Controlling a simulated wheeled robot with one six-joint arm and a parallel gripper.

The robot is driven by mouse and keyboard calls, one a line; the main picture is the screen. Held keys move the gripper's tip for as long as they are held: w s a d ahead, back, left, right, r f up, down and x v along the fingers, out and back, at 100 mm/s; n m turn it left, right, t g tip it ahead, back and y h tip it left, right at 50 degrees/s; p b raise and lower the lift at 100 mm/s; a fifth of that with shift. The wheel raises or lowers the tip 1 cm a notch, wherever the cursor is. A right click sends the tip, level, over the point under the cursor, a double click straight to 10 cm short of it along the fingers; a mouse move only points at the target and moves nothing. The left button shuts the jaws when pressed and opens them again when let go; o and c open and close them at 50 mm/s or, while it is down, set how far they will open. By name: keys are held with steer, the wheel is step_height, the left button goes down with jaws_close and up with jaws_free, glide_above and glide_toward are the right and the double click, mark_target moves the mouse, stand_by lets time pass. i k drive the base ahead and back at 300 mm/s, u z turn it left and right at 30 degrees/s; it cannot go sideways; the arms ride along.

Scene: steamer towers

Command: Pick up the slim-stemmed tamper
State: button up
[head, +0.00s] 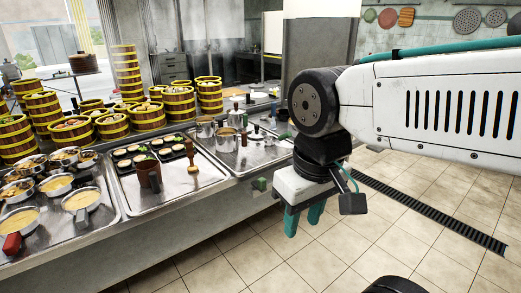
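A slim wooden piece that looks like the slim-stemmed tamper (191,160) stands upright on the middle metal tray, with a narrow stem and a wider foot. A brown cup-like piece (150,178) with a handle stands to its left. My gripper (303,220) hangs at the right, over the floor in the picture and clear of the counter's front edge. Its two teal fingers point down, apart, with nothing between them. The tamper is well to the left of my gripper, and nothing touches it there.
The middle tray (176,205) also holds dark moulds (133,156) of pale rounds. Pots of yellow liquid (82,201) crowd the left tray. Steel pots (226,139) and small handled tools stand on the right tray. Bamboo steamer towers (128,72) line the back. The tiled floor is open.

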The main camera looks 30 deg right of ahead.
mark_target(192, 168)
steer(key=z, duration=0.35)
steer(key=i, duration=1.65)
